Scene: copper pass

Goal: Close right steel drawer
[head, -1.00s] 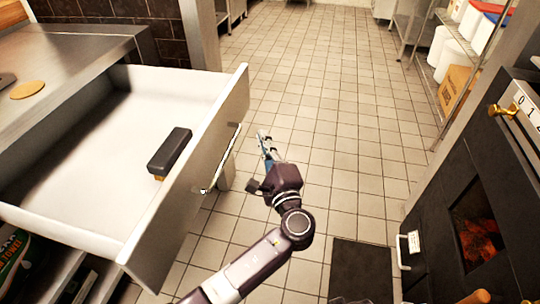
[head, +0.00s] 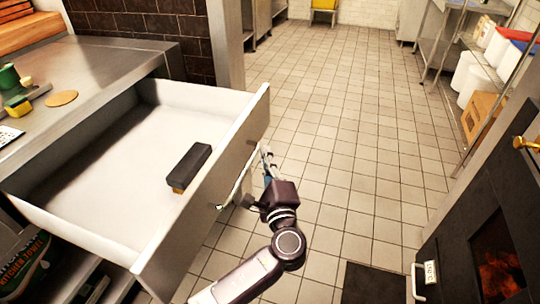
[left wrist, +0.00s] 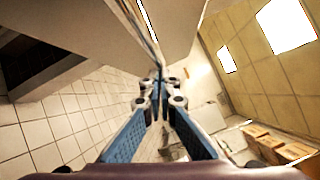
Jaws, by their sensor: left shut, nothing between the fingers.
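The steel drawer (head: 215,190) stands pulled out far from under the counter at the left in the head view. Its front panel faces right and has a bar handle (head: 238,178). A black block with a tan underside (head: 190,166) lies inside it. My left gripper (head: 266,156) is just outside the front panel, close to the handle; I cannot tell whether it touches. In the left wrist view the blue-padded fingers (left wrist: 162,90) are together and empty, with a pale panel close ahead. My right gripper is not in view.
The steel counter (head: 100,60) holds a round tan disc (head: 61,98) and a green and yellow item (head: 17,104). A black oven (head: 475,250) stands at the right. Tiled floor (head: 340,140) lies open between, with a dark mat (head: 375,284) in front of the oven.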

